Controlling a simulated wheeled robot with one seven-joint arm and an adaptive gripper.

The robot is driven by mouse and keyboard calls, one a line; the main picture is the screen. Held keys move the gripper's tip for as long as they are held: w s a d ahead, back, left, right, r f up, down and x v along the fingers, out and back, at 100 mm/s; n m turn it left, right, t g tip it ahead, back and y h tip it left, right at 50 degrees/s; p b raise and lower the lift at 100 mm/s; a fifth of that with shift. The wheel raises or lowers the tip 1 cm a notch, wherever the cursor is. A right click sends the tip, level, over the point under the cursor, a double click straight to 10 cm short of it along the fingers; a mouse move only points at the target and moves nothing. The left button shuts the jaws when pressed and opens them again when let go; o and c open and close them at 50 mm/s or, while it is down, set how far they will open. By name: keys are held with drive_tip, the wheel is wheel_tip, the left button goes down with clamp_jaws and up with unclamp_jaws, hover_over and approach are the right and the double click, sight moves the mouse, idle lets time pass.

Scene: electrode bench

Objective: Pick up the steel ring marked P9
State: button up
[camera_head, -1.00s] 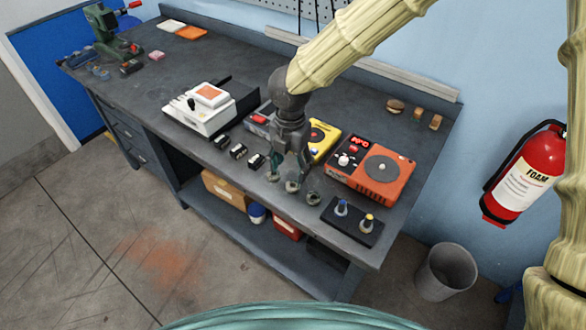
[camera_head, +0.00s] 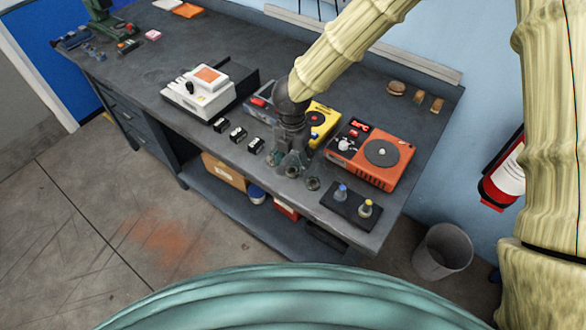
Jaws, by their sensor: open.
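Small steel rings lie near the front edge of the dark bench. One ring (camera_head: 313,183) sits clear on the right, and another ring (camera_head: 291,171) is right below my gripper. A third at the left is largely hidden by the fingers. The markings are too small to read, so I cannot tell which ring is P9. My gripper (camera_head: 291,164) points down, open, with its fingertips just above or around the middle ring. I cannot tell whether they touch it.
An orange hotplate (camera_head: 371,155) and a yellow device (camera_head: 322,122) stand behind the rings. A dark stand with two bottles (camera_head: 352,205) is to the right. Black clips (camera_head: 238,134) and a white device (camera_head: 199,92) are left. The bench front edge is close.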

sight(293, 166)
drive_tip(key=shift+d+f+p, duration=0.15)
drive_tip(key=shift+f+p, duration=0.3)
drive_tip(key=shift+f, duration=1.2)
drive_tip(key=c, duration=1.2)
